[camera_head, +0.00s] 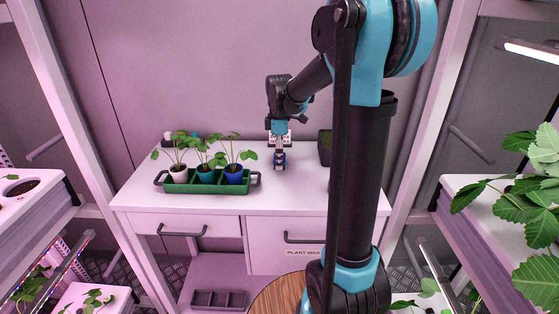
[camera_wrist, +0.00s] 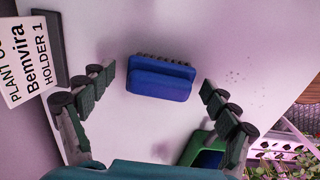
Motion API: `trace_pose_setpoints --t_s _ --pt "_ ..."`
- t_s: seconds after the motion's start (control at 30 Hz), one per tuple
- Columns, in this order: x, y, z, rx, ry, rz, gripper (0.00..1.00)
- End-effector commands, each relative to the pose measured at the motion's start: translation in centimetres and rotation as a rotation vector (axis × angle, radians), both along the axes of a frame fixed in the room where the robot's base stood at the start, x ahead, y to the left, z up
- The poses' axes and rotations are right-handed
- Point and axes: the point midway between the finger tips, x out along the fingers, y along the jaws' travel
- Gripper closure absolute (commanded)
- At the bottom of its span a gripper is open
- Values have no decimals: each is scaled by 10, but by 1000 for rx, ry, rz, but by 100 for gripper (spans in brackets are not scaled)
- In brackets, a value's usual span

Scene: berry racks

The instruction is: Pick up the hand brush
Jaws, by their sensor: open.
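The hand brush (camera_wrist: 160,80) is blue with a row of dark bristles along its upper edge in the wrist view. It lies on the white worktop, between and beyond the two spread fingers of my gripper (camera_wrist: 158,88). The fingers are apart, with clear space on both sides of the brush. In the head view my gripper (camera_head: 279,146) points down over the middle of the white worktop (camera_head: 225,203). A small blue and dark shape under it appears to be the brush (camera_head: 280,160). Whether the fingers reach down beside it is too small to tell.
A green tray (camera_head: 208,187) with several potted seedlings stands left of my gripper; its corner shows in the wrist view (camera_wrist: 196,143). A dark pot (camera_head: 325,150) stands to the right, partly behind my arm. A labelled sign (camera_wrist: 27,70) is at the wrist view's left. Racks flank both sides.

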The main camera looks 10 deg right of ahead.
Motion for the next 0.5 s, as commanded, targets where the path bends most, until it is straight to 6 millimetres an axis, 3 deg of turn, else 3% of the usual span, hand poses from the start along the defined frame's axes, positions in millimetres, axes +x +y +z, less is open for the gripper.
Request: trace_pose_setpoints --t_s 0.2,0.5 --pt "0 0 0 0 0 0 13" --pt "0 0 0 0 0 0 51"
